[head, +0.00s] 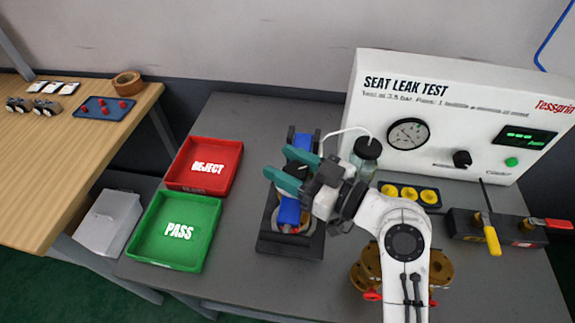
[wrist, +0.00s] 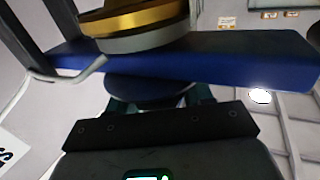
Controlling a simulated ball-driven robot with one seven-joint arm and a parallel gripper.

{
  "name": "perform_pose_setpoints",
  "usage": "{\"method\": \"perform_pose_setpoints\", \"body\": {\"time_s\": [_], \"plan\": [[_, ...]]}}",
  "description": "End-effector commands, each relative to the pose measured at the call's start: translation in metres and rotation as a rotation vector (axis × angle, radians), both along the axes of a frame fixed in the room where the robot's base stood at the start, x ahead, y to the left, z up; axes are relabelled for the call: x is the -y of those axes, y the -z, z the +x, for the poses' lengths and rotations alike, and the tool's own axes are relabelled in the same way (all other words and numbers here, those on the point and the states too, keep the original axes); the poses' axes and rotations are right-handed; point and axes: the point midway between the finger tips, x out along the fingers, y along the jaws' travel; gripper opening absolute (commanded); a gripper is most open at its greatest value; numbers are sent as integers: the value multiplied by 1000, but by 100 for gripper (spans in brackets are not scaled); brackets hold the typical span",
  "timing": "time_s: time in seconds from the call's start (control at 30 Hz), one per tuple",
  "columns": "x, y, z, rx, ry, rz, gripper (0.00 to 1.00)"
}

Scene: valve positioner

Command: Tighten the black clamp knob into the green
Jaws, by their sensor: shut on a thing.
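The clamp fixture (head: 268,240) stands on the grey bench, with a black base and a blue bar (head: 289,212). My gripper (head: 284,172) has teal fingers and reaches over the fixture from the right. Its fingers are shut on the black clamp knob (head: 297,168), which shows only in part between them. In the wrist view the dark round knob (wrist: 150,90) lies under the blue bar (wrist: 240,58), between the teal fingers of my gripper (wrist: 158,103). A gold and grey disc (wrist: 135,25) shows beyond the bar. I see no green band on the clamp.
The white seat leak test panel (head: 450,150) stands behind on the right. A clear jar (head: 365,158) with a thin hose stands close to my gripper. Red reject (head: 178,186) and green pass (head: 156,258) trays lie to the left. Brass parts (head: 440,268) sit beside my arm.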

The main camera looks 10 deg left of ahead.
Motion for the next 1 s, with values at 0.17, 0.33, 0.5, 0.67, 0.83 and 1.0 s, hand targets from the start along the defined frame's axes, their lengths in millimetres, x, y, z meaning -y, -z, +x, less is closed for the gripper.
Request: {"method": "perform_pose_setpoints", "body": {"time_s": [0.17, 0.33, 0.5, 0.67, 0.83, 1.0], "plan": [[0, 0, 0, 1, 5, 0, 19], [0, 0, 0, 1, 5, 0, 54], [0, 0, 0, 0, 4, 1, 70], [0, 0, 0, 0, 4, 1, 71], [5, 0, -2, 0, 5, 1, 71], [27, 2, -11, 1, 9, 0, 71]]}}
